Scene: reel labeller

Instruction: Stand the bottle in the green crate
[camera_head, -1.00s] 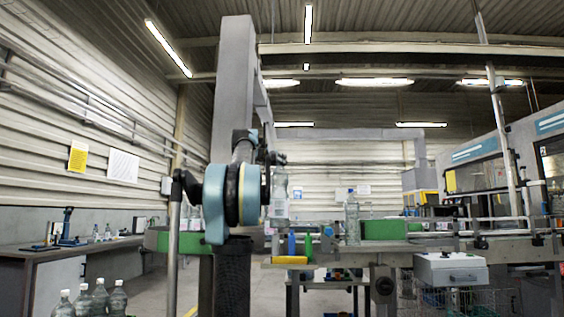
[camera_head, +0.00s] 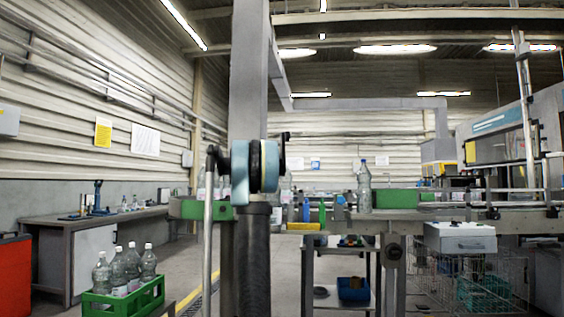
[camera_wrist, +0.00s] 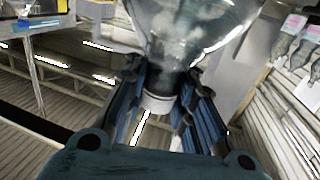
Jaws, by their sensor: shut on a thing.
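In the wrist view my gripper (camera_wrist: 160,100) is shut on the neck of a clear bottle (camera_wrist: 190,30), its pale cap showing between the fingers. In the head view the gripper is hidden behind my arm; a clear bottle (camera_head: 286,187) shows partly just right of the arm, and I cannot tell whether it is the held one. The green crate (camera_head: 150,297) is at the lower left in the head view, with several clear white-capped bottles (camera_head: 120,272) standing in it. The held bottle is not over the crate.
A red cabinet (camera_head: 15,275) stands at the left edge, and a grey workbench (camera_head: 95,250) runs along the wall behind the crate. A conveyor (camera_head: 400,222) with a standing bottle (camera_head: 364,188) is at the right. Wire baskets (camera_head: 485,285) sit below it.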

